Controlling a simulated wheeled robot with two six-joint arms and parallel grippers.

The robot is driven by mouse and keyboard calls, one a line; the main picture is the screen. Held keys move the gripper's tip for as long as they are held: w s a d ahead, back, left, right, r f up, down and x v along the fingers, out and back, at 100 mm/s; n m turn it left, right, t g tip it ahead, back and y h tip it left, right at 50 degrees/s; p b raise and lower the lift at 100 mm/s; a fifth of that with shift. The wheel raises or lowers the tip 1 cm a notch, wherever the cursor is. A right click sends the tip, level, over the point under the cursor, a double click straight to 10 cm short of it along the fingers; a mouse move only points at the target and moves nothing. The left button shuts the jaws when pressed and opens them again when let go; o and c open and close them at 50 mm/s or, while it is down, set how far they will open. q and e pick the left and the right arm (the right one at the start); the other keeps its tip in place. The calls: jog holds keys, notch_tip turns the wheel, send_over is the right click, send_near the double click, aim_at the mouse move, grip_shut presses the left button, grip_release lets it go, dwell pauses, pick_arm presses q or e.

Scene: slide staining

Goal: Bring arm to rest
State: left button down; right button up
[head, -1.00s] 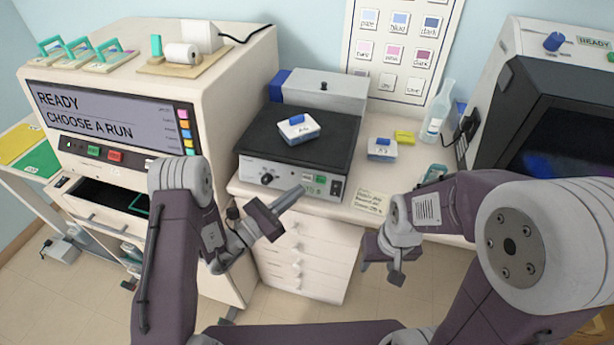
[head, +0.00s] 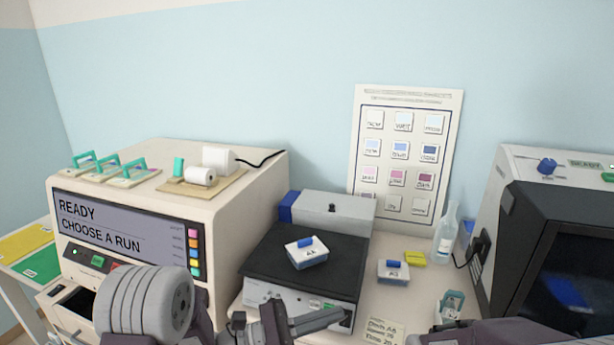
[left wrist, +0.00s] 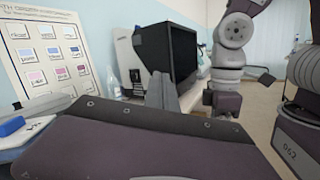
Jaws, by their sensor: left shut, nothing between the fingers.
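My left gripper (head: 335,318) shows at the bottom of the head view, in front of the hotplate-like unit (head: 300,262). Its fingers are together with nothing between them. In the left wrist view its dark body fills the lower part of the picture. Part of my right arm shows at the bottom right of the head view, and links of it stand in the left wrist view. I cannot make out the right gripper in either view.
A stainer (head: 130,243) reading "READY, CHOOSE A RUN" stands left. A blue-handled white box (head: 306,254) sits on the black-topped unit; another (head: 393,272) is on the counter. A bottle (head: 446,235) and a dark-screened machine (head: 560,260) stand right.

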pick_arm(q)
jog(key=s+d+f+m+g+y, duration=0.1)
jog(key=s+m+g+y, duration=0.2)
jog(key=s+m+g, duration=0.35)
jog(key=s+a+f+m+g+y, duration=0.1)
jog(key=s+a+f+m+y, duration=0.1)
jog(key=s+a+f+y, duration=0.3)
jog(key=s+a+f+m+g+y, duration=0.1)
jog(key=s+a+f+m+y, duration=0.15)
jog(key=s+f, duration=0.35)
jog(key=w+a+f+m+t+y, duration=0.2)
jog(key=w+a+y, duration=0.1)
jog(key=a, duration=0.4)
jog(key=w+a+f+m+t+y, duration=0.3)
jog(key=a+y, duration=0.3)
jog(key=a, duration=0.2)
jog(key=shift+w+a+f, duration=0.2)
jog(key=shift+w+a, duration=0.1)
jog(key=shift+w, duration=0.3)
pick_arm(e)
jog(key=shift+s, duration=0.1)
pick_arm(q)
jog(key=shift+t, duration=0.25)
pick_arm(e)
grip_shut()
